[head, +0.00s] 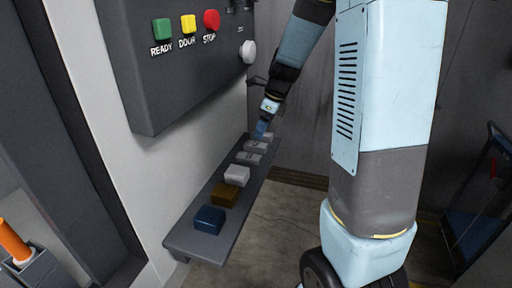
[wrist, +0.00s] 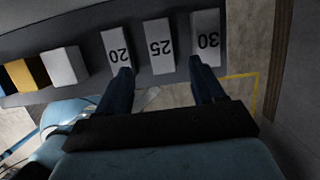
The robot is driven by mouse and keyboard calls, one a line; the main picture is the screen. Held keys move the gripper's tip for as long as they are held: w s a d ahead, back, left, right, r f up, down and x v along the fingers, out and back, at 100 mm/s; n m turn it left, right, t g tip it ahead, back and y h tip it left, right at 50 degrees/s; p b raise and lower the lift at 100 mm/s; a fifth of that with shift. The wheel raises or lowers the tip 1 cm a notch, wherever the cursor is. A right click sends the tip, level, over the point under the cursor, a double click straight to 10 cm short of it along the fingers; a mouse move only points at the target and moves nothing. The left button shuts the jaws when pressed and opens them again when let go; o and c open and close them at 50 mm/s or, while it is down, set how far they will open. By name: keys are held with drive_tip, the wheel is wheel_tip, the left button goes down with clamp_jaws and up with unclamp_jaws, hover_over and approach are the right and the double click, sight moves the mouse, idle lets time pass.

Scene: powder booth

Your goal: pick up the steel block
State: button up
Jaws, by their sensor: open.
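The light grey block (head: 237,176), which looks like the steel one, sits on the narrow dark shelf (head: 185,238), beside a brass-brown block (head: 224,194). In the wrist view, the grey block (wrist: 65,66) lies left of my gripper, outside the fingers. My gripper (wrist: 160,67) is open and empty, with its fingertips near the plates marked 20 and 30 and the plate marked 25 (wrist: 159,45) between them. In the head view, my gripper (head: 262,132) is over the far end of the shelf; its fingers are small there.
A blue block (head: 209,220) sits at the shelf's near end. Pale plates marked 20 (wrist: 116,45) and 30 (wrist: 206,35) lie at the far end. A control panel (head: 185,70) with green, yellow and red buttons overhangs the shelf. A dark cart (head: 480,205) stands at right.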

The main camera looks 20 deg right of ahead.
sight(257, 144)
drive_tip(key=shift+x, duration=3.55)
drive_tip(key=shift+w+r, duration=0.1)
drive_tip(key=shift+c, duration=0.3)
clamp_jaws()
drive_tip(key=shift+d+r, duration=0.1)
drive_tip(key=shift+r, duration=0.1)
drive_tip(key=v, duration=0.2)
drive_tip(key=a+v, duration=0.1)
drive_tip(key=v, duration=0.3)
drive_tip(key=shift+w+r, duration=0.25)
drive_tip(key=shift+r, duration=0.3)
drive_tip(key=s+d, duration=1.1)
drive_tip(key=d, duration=0.4)
drive_tip(key=shift+s+d, duration=0.2)
drive_tip(key=shift+d, duration=0.05)
